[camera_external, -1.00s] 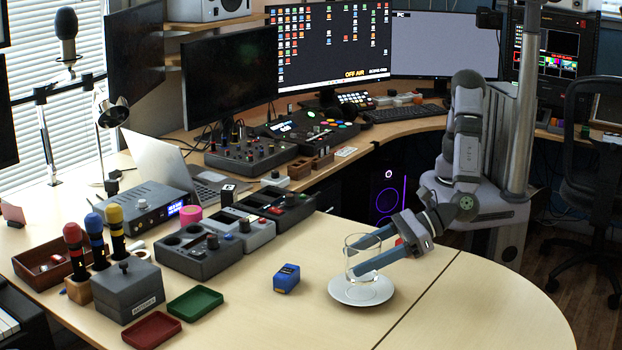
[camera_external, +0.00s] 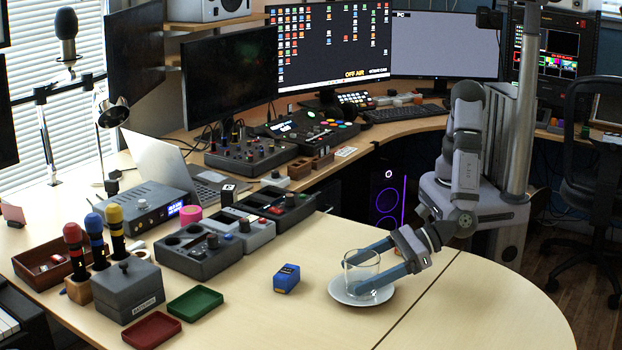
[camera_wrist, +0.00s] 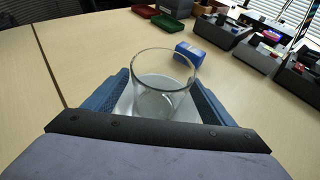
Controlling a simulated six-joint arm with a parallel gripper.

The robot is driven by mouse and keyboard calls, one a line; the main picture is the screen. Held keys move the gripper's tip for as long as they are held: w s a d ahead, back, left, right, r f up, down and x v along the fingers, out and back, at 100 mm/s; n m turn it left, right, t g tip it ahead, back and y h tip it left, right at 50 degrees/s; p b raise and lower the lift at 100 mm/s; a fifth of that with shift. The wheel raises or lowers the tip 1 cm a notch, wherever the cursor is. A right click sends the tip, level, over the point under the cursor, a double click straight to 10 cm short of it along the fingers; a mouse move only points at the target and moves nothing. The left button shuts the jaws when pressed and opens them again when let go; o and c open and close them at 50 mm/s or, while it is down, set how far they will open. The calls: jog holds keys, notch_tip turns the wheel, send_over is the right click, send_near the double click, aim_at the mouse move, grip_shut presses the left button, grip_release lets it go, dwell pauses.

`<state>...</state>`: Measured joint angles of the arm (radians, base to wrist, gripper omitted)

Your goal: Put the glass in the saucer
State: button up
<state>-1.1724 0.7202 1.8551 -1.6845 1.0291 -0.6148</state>
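The clear glass (camera_external: 362,272) stands upright on the white saucer (camera_external: 338,295) near the front of the table. In the wrist view the glass (camera_wrist: 162,90) is between my two fingers, with the saucer (camera_wrist: 122,108) showing white beneath it. My gripper (camera_external: 353,271) reaches in from the right, low over the saucer, with one blue finger on each side of the glass. In the wrist view my gripper (camera_wrist: 160,80) is open, with narrow gaps showing between its fingers and the lower glass. The glass's base is partly hidden by the near finger.
A small blue box (camera_external: 286,279) lies left of the saucer. A green tray (camera_external: 195,303) and a red tray (camera_external: 151,330) lie farther left. Control boxes (camera_external: 198,252) stand behind them. The table right of the saucer is clear.

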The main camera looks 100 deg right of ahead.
jog(key=shift+r, duration=0.25)
jog(key=v, duration=1.2)
dwell(0.3)
